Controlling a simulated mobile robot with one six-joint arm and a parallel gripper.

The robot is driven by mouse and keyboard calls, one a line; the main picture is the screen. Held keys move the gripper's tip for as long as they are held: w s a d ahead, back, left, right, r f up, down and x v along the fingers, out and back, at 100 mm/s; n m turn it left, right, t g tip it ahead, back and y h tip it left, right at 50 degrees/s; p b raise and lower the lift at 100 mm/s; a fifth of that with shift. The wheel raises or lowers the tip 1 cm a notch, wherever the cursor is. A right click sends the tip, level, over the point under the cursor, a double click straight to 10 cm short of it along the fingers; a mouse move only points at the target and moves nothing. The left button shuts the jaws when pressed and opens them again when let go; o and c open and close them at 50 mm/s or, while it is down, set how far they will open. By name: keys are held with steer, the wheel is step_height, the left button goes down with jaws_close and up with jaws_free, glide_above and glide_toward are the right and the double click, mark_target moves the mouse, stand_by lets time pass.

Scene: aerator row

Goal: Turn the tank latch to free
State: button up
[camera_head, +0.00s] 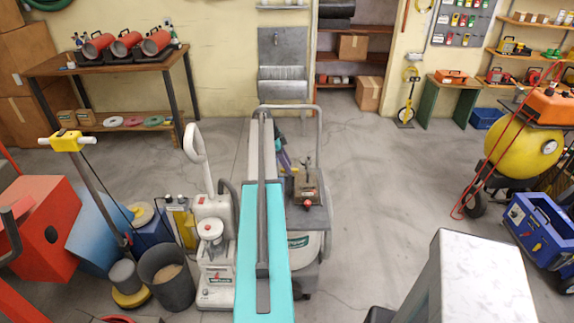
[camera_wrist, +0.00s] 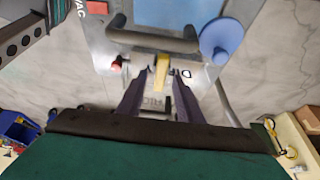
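The yellow tab that looks like the tank latch (camera_wrist: 162,68) shows in the wrist view, on the grey machine just below a dark bar handle. My gripper (camera_wrist: 161,76) has its two dark purple fingers either side of this tab. A narrow gap seems to show on both sides, so the gripper looks open around it; contact is not clear. In the head view the purple fingers of my gripper (camera_head: 284,161) are partly hidden by my arm, beside the wheeled machine (camera_head: 308,188) with a red knob. I cannot make out the latch there.
The dark bar handle (camera_wrist: 150,41), a red knob (camera_wrist: 117,63) and a blue disc (camera_wrist: 220,40) lie close around the fingers. A white machine (camera_head: 215,265) and a dark bucket (camera_head: 172,290) stand left. Open floor (camera_head: 375,190) lies right.

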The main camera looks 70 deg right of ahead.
steer(key=shift+s+d+f, duration=0.1)
steer(key=shift+s+f, duration=0.05)
steer(key=shift+f, duration=0.3)
